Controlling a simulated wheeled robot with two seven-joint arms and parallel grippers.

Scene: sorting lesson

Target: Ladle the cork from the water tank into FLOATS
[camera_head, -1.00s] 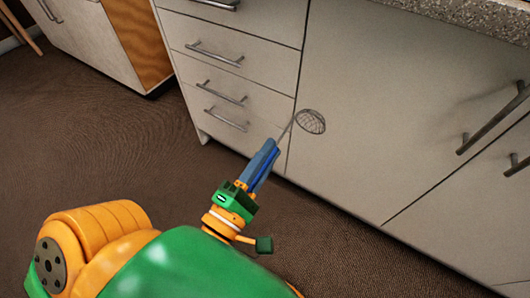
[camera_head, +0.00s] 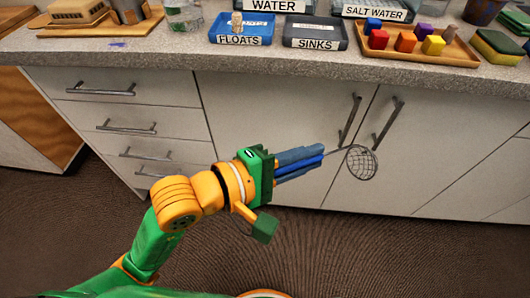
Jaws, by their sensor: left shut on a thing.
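My left gripper (camera_head: 318,157), with blue fingers, is shut on the thin handle of a wire-mesh ladle (camera_head: 362,163). The ladle's bowl is to the right of the fingers, in front of the cabinet doors and below the counter edge; I see nothing in it. The blue FLOATS tray (camera_head: 262,38) is on the counter, above and left of the ladle. A pale, cork-coloured cylinder (camera_head: 237,22) stands in that tray. The tank labelled WATER (camera_head: 274,6) is behind it, cut off by the top edge, so its inside is hidden. My right gripper is not in view.
The dark SINKS tray (camera_head: 314,33) is beside FLOATS. The SALT WATER tank (camera_head: 376,13) is behind a wooden tray (camera_head: 437,52) of coloured blocks. Sponges (camera_head: 498,47) lie at right, a clear container (camera_head: 183,16) at left. The counter's front edge (camera_head: 250,66) overhangs the drawers.

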